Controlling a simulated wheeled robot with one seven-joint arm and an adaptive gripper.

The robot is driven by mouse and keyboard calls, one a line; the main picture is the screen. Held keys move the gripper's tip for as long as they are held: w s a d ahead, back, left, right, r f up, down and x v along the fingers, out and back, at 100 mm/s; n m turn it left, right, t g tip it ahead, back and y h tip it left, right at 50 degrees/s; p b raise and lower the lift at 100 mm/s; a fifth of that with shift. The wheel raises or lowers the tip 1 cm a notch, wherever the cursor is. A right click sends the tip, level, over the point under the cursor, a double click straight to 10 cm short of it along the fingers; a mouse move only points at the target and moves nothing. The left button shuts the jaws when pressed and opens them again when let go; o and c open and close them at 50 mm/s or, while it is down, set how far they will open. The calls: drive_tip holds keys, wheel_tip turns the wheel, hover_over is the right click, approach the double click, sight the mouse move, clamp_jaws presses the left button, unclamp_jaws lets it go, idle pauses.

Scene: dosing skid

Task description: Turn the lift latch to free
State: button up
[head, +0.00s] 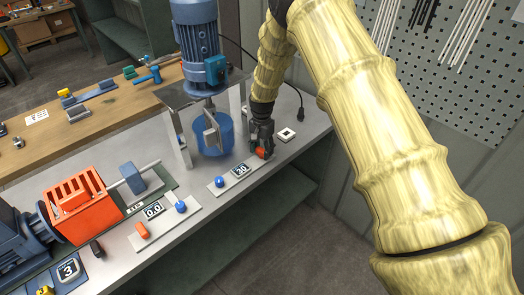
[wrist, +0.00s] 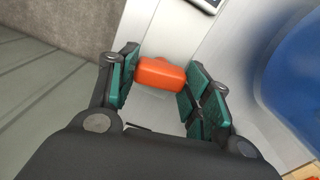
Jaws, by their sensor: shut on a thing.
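An orange latch knob (head: 262,153) sits at the right end of a light plate (head: 231,178) on the grey bench. This plate also carries a small display reading 30 (head: 241,170) and a blue knob (head: 219,181). My gripper (head: 262,140) reaches down over the orange knob. In the wrist view the orange knob (wrist: 161,71) lies between the green-padded fingers of my gripper (wrist: 157,78), which are shut on it. The pictures carry no readable label for the latch's positions.
A blue motor (head: 196,30) stands on a frame above a blue vessel (head: 213,132), left of my gripper. A small white square block (head: 286,134) lies to the right. An orange pump housing (head: 84,204) stands at front left. A grey pegboard wall (head: 440,60) is behind my arm.

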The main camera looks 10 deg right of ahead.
drive_tip(key=n+b, duration=0.2)
drive_tip(key=n, duration=0.2)
drive_tip(key=shift+f, duration=0.1)
drive_tip(key=n+b, duration=0.2)
drive_tip(key=n, duration=0.2)
drive_tip(key=n+b, duration=0.1)
drive_tip(key=n, duration=0.3)
drive_tip(key=shift+n, duration=0.3)
drive_tip(key=shift+n+b, duration=0.3)
drive_tip(key=shift+n, duration=1.3)
drive_tip(key=o, duration=1)
drive_tip(key=shift+o, duration=0.2)
